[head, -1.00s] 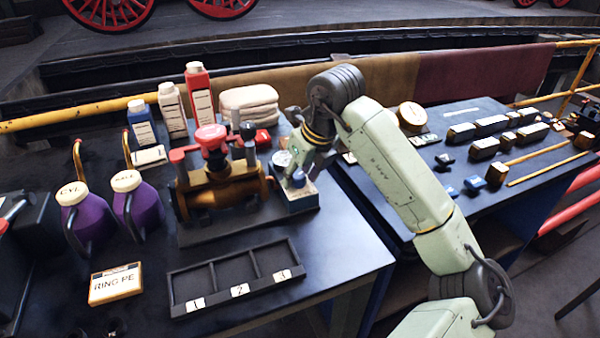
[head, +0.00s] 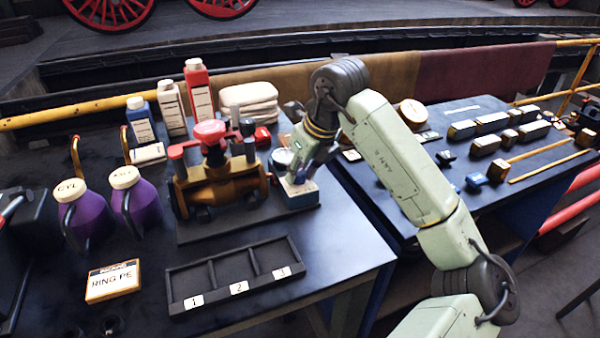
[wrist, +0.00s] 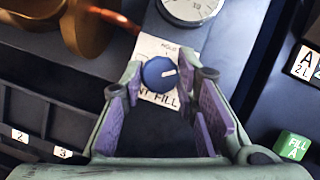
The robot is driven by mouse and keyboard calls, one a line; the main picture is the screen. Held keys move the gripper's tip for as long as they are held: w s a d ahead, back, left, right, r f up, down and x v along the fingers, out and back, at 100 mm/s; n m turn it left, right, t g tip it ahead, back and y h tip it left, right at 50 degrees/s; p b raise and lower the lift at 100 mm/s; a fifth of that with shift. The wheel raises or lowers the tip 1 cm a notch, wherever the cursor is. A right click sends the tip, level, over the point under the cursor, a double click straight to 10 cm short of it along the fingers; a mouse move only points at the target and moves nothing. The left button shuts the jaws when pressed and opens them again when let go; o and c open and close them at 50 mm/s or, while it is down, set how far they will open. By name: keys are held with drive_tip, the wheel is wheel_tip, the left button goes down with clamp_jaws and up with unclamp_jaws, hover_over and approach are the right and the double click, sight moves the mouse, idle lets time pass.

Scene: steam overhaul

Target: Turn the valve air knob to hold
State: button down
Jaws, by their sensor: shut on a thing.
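In the head view my gripper (head: 298,178) is over the blue-sided box (head: 302,200), and the knob is mostly hidden by the fingers.
A round gauge (wrist: 190,8) sits just beyond the knob. The brass valve body (head: 225,188) with red handles stands close to the left. A tray with numbered compartments (head: 225,290) lies in front.

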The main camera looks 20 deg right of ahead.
drive_tip(key=shift+d+f+n+g+y+b, duration=0.15)
drive_tip(key=shift+n+g+y+b, duration=0.2)
drive_tip(key=shift+n+b, duration=0.8)
drive_tip(key=shift+w+n+y+b, duration=0.1)
drive_tip(key=shift+n+y+b, duration=0.5)
drive_tip(key=shift+n, duration=0.65)
drive_tip(key=n+g, duration=0.1)
drive_tip(key=n, duration=0.2)
drive_tip(key=n+g+y, duration=0.1)
drive_tip(key=n, duration=0.1)
drive_tip(key=shift+w+r+n, duration=0.1)
drive_tip(key=shift+r+n, duration=0.1)
drive_tip(key=shift+n, duration=0.2)
drive_tip(key=shift+g, duration=0.25)
drive_tip(key=c, duration=1.2)
unclamp_jaws()
drive_tip(key=shift+c, duration=0.2)
drive_tip(key=v, duration=1.2)
